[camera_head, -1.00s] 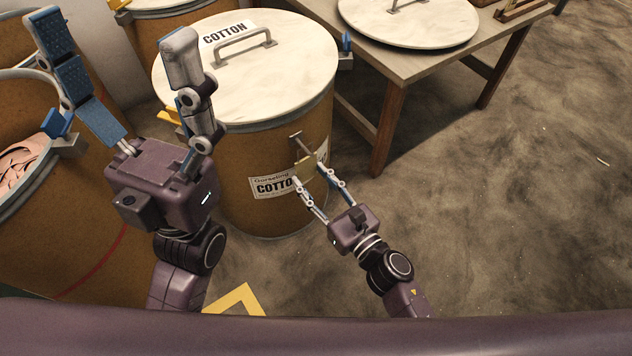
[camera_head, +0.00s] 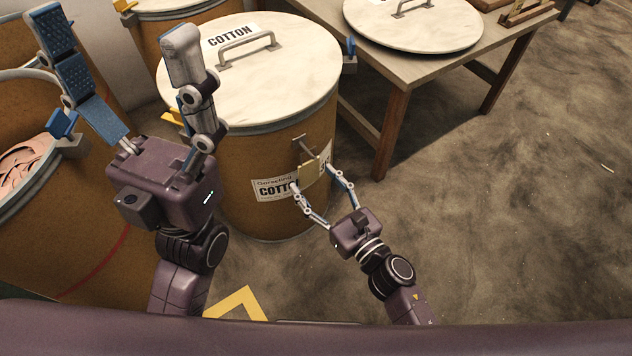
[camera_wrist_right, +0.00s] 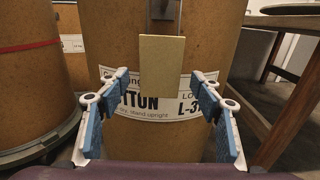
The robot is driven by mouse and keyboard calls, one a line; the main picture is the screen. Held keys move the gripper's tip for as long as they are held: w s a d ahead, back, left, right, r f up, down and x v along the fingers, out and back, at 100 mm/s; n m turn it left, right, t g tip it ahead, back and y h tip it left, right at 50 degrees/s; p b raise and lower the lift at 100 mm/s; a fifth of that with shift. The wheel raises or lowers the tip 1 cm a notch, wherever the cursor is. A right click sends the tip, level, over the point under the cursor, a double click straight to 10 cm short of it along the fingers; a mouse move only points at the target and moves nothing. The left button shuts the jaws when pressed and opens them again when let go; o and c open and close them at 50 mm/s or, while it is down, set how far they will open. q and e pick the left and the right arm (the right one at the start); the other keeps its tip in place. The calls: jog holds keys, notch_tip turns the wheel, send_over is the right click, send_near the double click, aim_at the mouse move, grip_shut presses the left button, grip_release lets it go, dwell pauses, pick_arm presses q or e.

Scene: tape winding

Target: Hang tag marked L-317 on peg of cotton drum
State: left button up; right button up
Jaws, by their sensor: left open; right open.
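The cotton drum (camera_head: 245,200) stands in the middle of the head view, brown with a white lid marked COTTON. Its front label also shows in the right wrist view (camera_wrist_right: 139,103), reading in part TTON and L-3. A metal peg (camera_head: 302,142) sticks out of the drum's front. A plain tan tag (camera_wrist_right: 162,66) hangs below the peg, in front of the label; no marking shows on the side seen. My right gripper (camera_head: 324,179) is open, its fingers apart on either side of the tag's lower end and not touching it. My left gripper (camera_head: 115,40) is open and empty, raised at the left.
An open drum (camera_head: 30,190) with pink material stands at the left. Another lidded drum (camera_head: 160,35) is behind. A wooden table (camera_head: 390,75) with a round white lid (camera_head: 415,22) stands at the back right. The floor at the right is clear.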

jog(key=v, duration=1.2)
